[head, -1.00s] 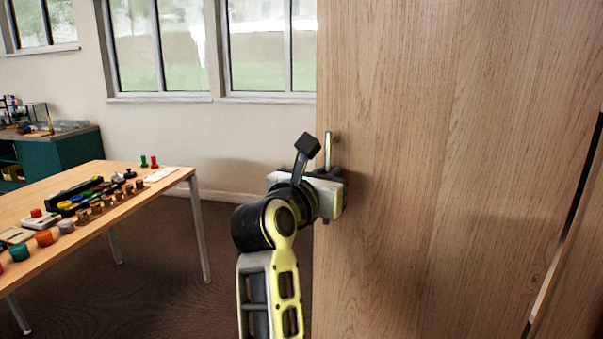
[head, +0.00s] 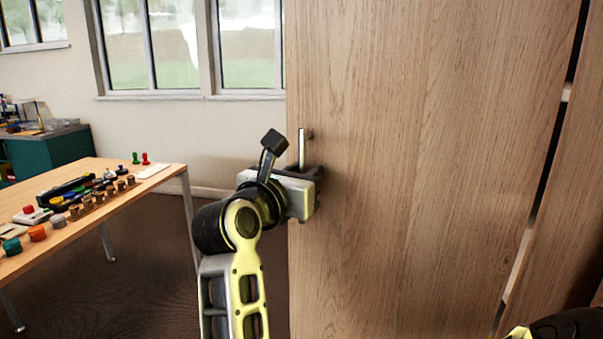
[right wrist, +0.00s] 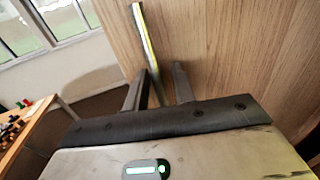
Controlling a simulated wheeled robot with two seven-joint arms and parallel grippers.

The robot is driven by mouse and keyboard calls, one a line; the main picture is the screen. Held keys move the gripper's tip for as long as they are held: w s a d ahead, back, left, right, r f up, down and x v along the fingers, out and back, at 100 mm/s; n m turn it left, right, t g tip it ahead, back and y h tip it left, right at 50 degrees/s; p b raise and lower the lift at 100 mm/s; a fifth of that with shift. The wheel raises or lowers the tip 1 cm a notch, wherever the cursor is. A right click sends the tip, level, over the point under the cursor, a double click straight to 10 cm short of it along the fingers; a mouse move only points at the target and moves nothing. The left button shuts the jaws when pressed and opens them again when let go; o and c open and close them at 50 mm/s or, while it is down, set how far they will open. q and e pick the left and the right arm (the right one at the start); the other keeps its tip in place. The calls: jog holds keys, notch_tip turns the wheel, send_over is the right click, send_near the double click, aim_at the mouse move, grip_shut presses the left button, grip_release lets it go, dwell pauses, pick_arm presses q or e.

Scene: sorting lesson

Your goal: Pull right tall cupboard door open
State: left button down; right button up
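The tall cupboard door (head: 400,170) is a wood-grain panel filling the right half of the head view. Its thin upright metal handle (head: 302,148) is near the door's left edge. My right gripper (head: 312,178) is at the lower part of this handle. In the right wrist view the handle (right wrist: 147,45) runs down between the two fingers of my right gripper (right wrist: 159,85). The fingers stand apart, with a gap showing between the bar and the right finger. The handle's lower end is hidden. My left gripper is not in view.
A dark gap with a pale strip (head: 519,262) runs along the door's right side, beside another wooden panel. A wooden table (head: 120,215) with several small coloured pieces stands at left. A teal cabinet (head: 48,155) is behind it. Carpet between table and door is clear.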

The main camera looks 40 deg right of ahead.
jog(key=b+v, duration=0.2)
jog(key=v, duration=0.5)
jog(key=shift+a, duration=0.25)
